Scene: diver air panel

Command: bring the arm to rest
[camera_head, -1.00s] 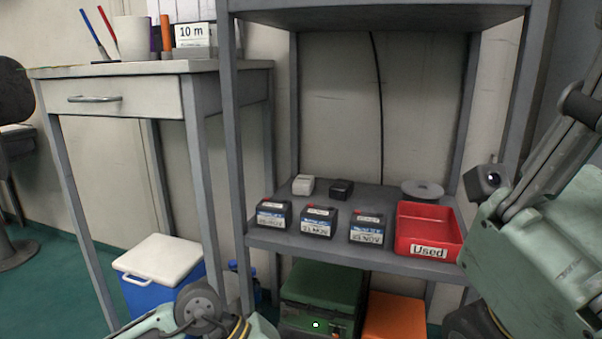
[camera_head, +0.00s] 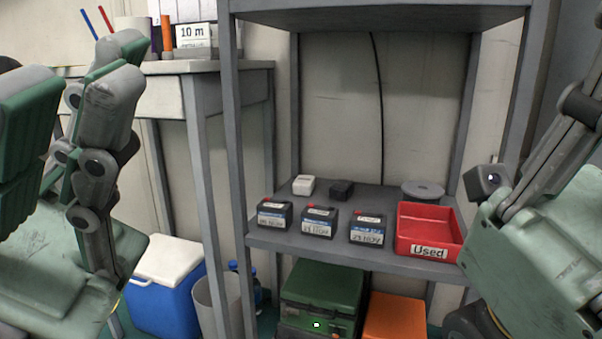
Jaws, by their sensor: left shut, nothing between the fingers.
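Part of my right arm (camera_head: 550,250) stands at the right edge, in front of the shelf's right side. The fingers of my right gripper do not show.
The grey shelf (camera_head: 330,243) holds three labelled dark batteries, a red "Used" bin (camera_head: 430,251), a grey disc (camera_head: 422,191) and two small blocks. A green case (camera_head: 322,290) and an orange box (camera_head: 394,318) are below. A blue cooler (camera_head: 165,300) stands left.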

